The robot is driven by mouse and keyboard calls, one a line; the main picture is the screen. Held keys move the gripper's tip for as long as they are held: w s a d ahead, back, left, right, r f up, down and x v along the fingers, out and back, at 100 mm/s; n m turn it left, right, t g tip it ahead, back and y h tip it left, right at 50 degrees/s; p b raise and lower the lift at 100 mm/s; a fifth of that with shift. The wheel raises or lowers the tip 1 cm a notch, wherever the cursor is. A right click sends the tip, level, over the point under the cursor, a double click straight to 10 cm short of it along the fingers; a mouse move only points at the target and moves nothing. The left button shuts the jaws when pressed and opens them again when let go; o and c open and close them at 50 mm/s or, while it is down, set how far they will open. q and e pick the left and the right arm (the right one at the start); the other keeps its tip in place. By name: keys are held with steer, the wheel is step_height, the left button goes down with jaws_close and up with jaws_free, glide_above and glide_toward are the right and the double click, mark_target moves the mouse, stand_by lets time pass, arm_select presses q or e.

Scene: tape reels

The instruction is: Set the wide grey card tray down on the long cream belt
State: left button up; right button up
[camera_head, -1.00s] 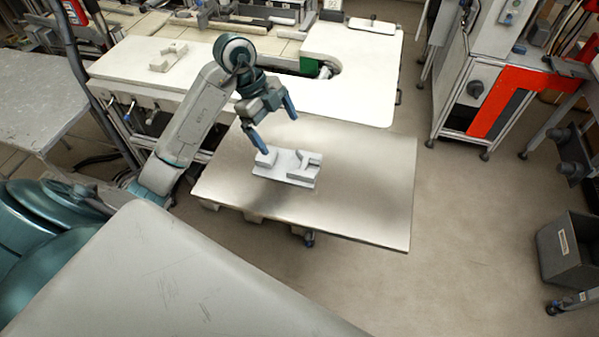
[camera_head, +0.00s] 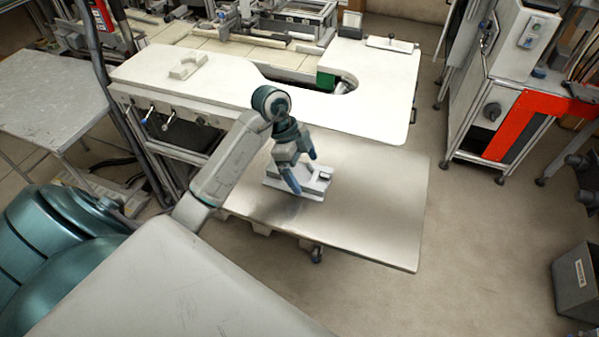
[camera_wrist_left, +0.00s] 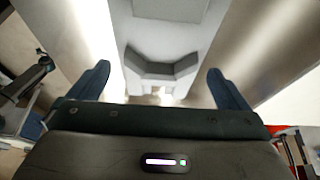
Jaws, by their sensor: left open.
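The wide grey card tray (camera_head: 316,191) lies flat on the steel table, with raised, notched holders on it. My left gripper (camera_head: 302,172) is over the tray, pointing down, with its blue fingers apart and partly hiding it in the head view. In the left wrist view the tray (camera_wrist_left: 165,30) lies ahead between the two open fingers of my left gripper (camera_wrist_left: 155,78); I cannot tell the exact height gap. What looks like the long cream belt (camera_head: 240,49) runs behind the white counter. My right gripper is not in view.
The steel table (camera_head: 380,210) is bare to the right of the tray. The white counter (camera_head: 385,85) stands between it and the belt, with a small pale holder (camera_head: 187,66) on its left part. A grey bin (camera_head: 577,283) is on the floor at right.

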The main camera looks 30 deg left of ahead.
arm_select(q)
steer(key=shift+x, duration=0.9)
steer(key=shift+r, duration=0.1)
steer(key=c, duration=0.7)
